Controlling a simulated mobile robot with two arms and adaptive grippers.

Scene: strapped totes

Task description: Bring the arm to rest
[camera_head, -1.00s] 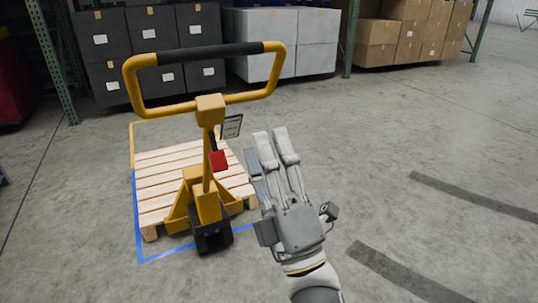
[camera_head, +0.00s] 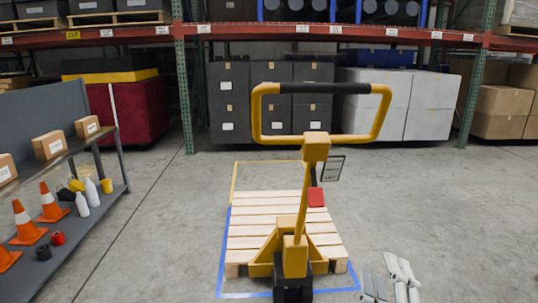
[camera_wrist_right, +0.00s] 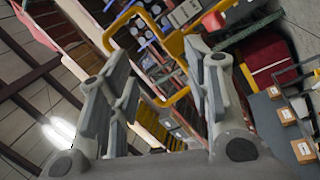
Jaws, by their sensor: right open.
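My right gripper (camera_head: 392,284) shows at the bottom edge of the head view, to the right of the pallet jack. It is open and empty, with its fingers pointing up in the picture and the rest of the arm cut off. In the right wrist view its fingers (camera_wrist_right: 160,100) stand apart with nothing between them. Past them show the yellow jack handle, the shelving and the ceiling. My left gripper is in neither view.
A yellow pallet jack (camera_head: 293,248) with a raised handle stands at a wooden pallet (camera_head: 265,228) inside a blue and yellow floor outline. A shelf cart (camera_head: 115,195) with cones and bottles stands at left. Racks with boxes line the back. Floor to the right is clear.

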